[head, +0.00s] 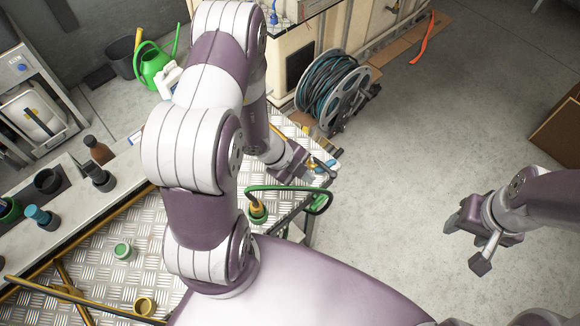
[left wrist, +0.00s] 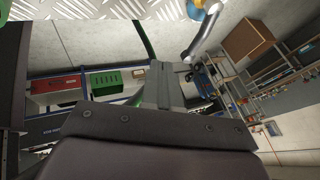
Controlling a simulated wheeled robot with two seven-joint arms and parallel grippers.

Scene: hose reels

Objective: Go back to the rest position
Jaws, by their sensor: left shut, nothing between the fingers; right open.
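My left arm reaches across the middle of the head view, and its gripper (head: 318,170) is low over the far right part of the metal tread-plate bench (head: 90,250). In the left wrist view its fingers (left wrist: 165,84) are together with nothing between them. My right gripper (head: 468,245) is at the right of the head view, above bare floor, open and empty. A hose reel (head: 335,92) with dark blue-green hose stands beyond my left gripper. A green hose loop (head: 290,188) with a yellow fitting lies just in front of that gripper.
A green watering can (head: 154,68) and dark bucket (head: 122,60) stand at the back left. Bottles and cups line the shelf (head: 75,205). A small green-lidded jar (head: 124,250) stands on the bench. A brown box (head: 560,130) is at the far right. The floor (head: 430,140) is largely clear.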

